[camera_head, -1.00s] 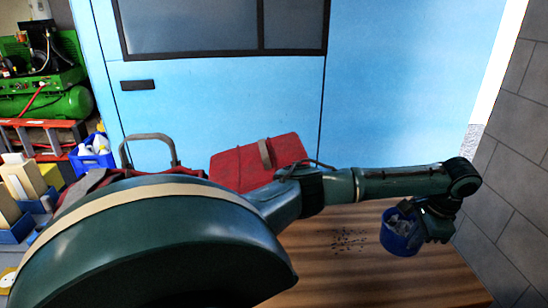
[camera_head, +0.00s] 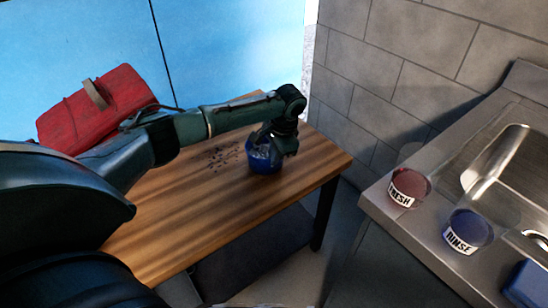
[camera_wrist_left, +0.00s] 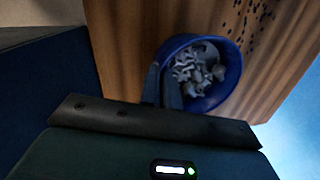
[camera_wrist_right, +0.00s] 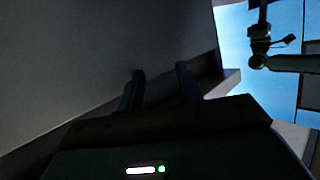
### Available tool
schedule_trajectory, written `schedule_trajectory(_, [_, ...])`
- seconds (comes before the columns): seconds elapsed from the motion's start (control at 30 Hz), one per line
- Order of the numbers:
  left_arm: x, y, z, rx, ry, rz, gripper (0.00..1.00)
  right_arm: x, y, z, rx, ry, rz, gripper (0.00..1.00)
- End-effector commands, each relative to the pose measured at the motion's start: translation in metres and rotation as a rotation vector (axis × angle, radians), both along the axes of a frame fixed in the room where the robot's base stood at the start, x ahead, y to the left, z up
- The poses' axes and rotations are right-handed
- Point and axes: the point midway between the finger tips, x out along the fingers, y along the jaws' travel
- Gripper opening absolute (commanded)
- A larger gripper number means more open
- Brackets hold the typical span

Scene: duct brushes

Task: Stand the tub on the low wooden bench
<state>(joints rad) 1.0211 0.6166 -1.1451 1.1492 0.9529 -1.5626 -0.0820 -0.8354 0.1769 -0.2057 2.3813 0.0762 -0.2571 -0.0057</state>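The blue tub (camera_head: 264,160), with grey pieces inside, is upright over the right part of the low wooden bench (camera_head: 185,215). My left gripper (camera_head: 272,139) is at the tub's rim. In the left wrist view the tub (camera_wrist_left: 234,80) shows with the fingers of my left gripper (camera_wrist_left: 162,85) closed about its near wall. I cannot tell whether the tub's base touches the bench. My right gripper (camera_wrist_right: 160,85) shows only in its own wrist view, open and empty, with a grey surface behind it.
Small dark bits (camera_head: 222,155) lie on the bench left of the tub. A red case (camera_head: 95,108) stands behind my left arm. At right, a steel sink counter (camera_head: 400,225) holds containers marked FRESH (camera_head: 408,188) and RINSE (camera_head: 466,232). A tiled wall (camera_head: 400,60) is behind.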

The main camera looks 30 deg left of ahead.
Motion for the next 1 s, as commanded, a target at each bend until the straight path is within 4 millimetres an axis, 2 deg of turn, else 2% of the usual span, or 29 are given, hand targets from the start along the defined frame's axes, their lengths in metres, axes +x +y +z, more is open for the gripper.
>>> schedule_trajectory(0.37, [0.001,0.0,-0.003,0.001,-0.003,0.0,0.0,0.0,-0.002,0.004,-0.004,-0.01,-0.004,0.36])
schedule_trajectory(0.4, [0.0,0.0,-0.004,0.0,-0.002,0.001,0.06,0.0,-0.002,0.003,-0.004,-0.01,-0.004,0.36])
schedule_trajectory(0.63, [0.0,0.0,-0.004,0.0,-0.002,0.001,0.25,0.0,-0.002,0.002,-0.006,-0.008,-0.001,0.36])
schedule_trajectory(0.87, [0.0,0.0,-0.003,0.0,-0.002,0.001,0.25,0.0,-0.002,0.001,-0.007,-0.006,0.001,0.36])
schedule_trajectory(1.0, [0.001,-0.002,0.007,-0.001,-0.002,0.0,0.25,0.0,-0.002,0.003,-0.006,-0.004,0.002,0.36])
